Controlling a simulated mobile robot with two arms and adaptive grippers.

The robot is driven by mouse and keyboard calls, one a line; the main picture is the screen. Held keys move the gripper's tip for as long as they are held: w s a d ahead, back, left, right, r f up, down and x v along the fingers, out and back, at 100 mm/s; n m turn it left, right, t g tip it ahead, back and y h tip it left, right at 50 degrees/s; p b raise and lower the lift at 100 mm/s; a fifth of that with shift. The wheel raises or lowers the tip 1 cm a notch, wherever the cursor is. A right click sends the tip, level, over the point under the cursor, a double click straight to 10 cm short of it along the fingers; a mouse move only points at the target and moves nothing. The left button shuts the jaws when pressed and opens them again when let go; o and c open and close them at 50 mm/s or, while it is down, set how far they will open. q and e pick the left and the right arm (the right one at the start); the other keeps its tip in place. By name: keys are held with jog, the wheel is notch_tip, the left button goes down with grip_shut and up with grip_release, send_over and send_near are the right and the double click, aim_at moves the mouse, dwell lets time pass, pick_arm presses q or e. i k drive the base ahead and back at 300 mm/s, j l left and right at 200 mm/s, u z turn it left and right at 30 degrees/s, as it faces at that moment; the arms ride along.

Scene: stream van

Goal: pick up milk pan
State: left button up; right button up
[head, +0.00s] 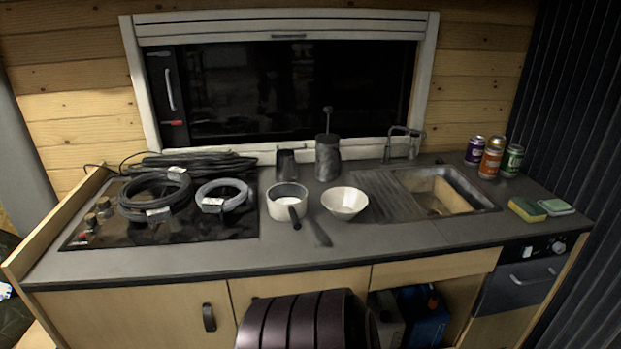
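The milk pan (287,203) is a small white pot with a dark inside and a dark handle that points toward the front of the counter. It stands upright on the grey counter (330,252), just right of the black hob. Nothing covers it. Neither of my grippers shows in the head view.
Coiled cables (156,196) lie on the hob (100,235). A white bowl (344,202) stands close to the pan's right, with a dark cup (286,163) and grey canister (327,158) behind. The sink (470,192), several cans (492,157) and sponges (527,209) are right. The front counter strip is clear.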

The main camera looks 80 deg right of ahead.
aim_at(292, 212)
jog(key=l+z, duration=0.1)
jog(key=z, duration=2.45)
jog(key=j, duration=0.5)
jog(key=k+j, duration=0.15)
jog(key=j, duration=0.3)
jog(key=j+z, duration=0.1)
jog(key=j, duration=0.4)
jog(key=k, duration=0.05)
